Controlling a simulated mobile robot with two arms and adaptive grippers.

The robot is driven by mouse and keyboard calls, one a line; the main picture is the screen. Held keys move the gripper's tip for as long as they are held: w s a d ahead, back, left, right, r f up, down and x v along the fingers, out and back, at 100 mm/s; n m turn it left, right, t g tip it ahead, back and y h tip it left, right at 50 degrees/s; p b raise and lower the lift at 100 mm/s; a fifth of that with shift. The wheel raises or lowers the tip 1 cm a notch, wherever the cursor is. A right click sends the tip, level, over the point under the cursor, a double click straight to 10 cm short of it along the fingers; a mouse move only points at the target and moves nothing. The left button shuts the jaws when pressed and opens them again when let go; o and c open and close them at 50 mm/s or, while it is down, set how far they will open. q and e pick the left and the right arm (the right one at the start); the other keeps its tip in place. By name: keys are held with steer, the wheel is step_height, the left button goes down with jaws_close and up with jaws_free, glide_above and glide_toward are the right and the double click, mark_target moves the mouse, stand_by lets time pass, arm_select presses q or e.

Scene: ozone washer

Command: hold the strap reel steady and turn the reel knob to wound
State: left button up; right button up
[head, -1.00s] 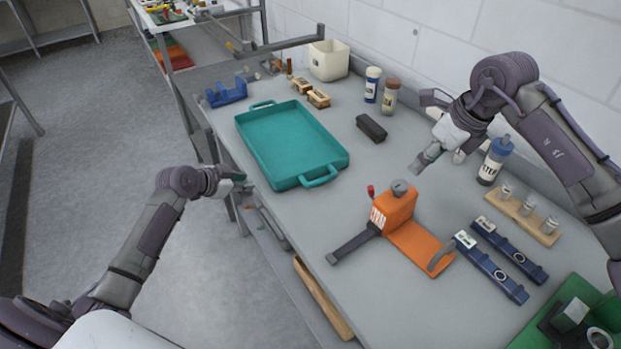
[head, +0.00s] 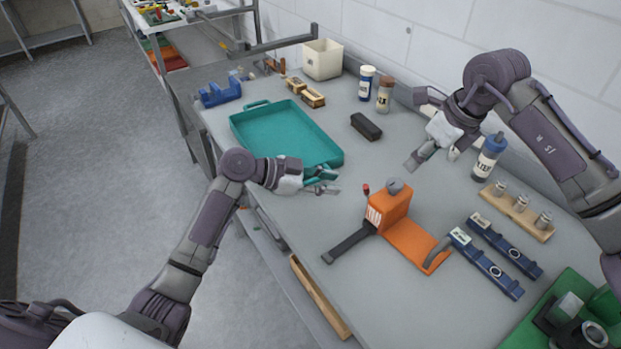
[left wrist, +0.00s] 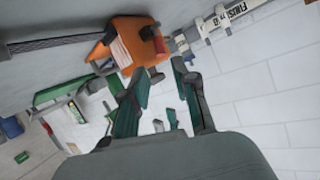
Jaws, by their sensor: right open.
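The strap reel (head: 392,211) is an orange block on an orange base plate, with a dark strap (head: 349,243) out to the left. A round grey knob (head: 396,186) sits on its top, and a small red-tipped part (head: 366,189) stands beside it. My left gripper (head: 332,181) is open and empty, left of the reel and apart from it, near the tray's front corner. In the left wrist view the reel (left wrist: 138,50) shows beyond the parted fingers (left wrist: 160,88). My right gripper (head: 415,128) is open and empty, behind and above the reel.
A teal tray (head: 330,157) lies left of the reel. Two blue strips (head: 487,263) lie to its right. A wooden rack (head: 517,211) and a blue-capped bottle (head: 488,158) stand behind them. A black block (head: 366,126) lies behind.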

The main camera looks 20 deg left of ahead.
arm_select(q)
steer(key=x, duration=0.8)
steer(key=shift+w+d+f, duration=0.1)
steer(key=shift+d, duration=0.1)
jaws_close()
